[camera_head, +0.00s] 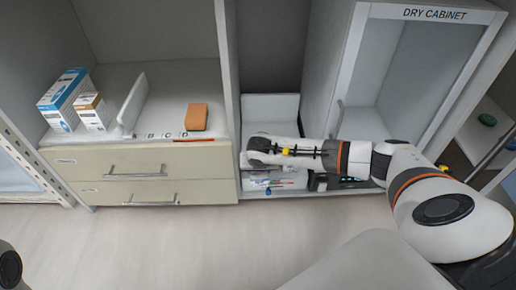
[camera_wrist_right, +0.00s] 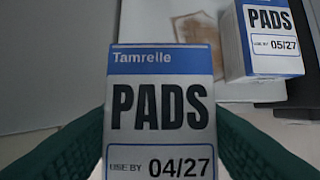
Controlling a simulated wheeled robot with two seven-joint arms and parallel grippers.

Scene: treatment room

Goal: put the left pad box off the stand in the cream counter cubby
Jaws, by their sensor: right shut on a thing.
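A white pad box with a blue top band, marked PADS and 04/27 (camera_wrist_right: 160,75), fills the middle of the right wrist view. The green fingers of my right gripper (camera_wrist_right: 160,140) lie along both its sides, shut on it. In the head view my right gripper (camera_head: 252,155) reaches into the bay right of the cream counter, and largely hides the held box. A second pad box marked 05/27 (camera_wrist_right: 265,40) stands apart at the right. The cream counter (camera_head: 165,80) has an open cubby above its drawers. My left gripper is out of view.
In the cubby, a blue-and-white box (camera_head: 62,100) and smaller box (camera_head: 92,110) stand left of an upright divider (camera_head: 133,103). An orange block (camera_head: 196,117) lies to the right; counter between is clear. A partition (camera_head: 229,75) separates the cubby from the bay. The dry cabinet (camera_head: 410,60) stands right.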

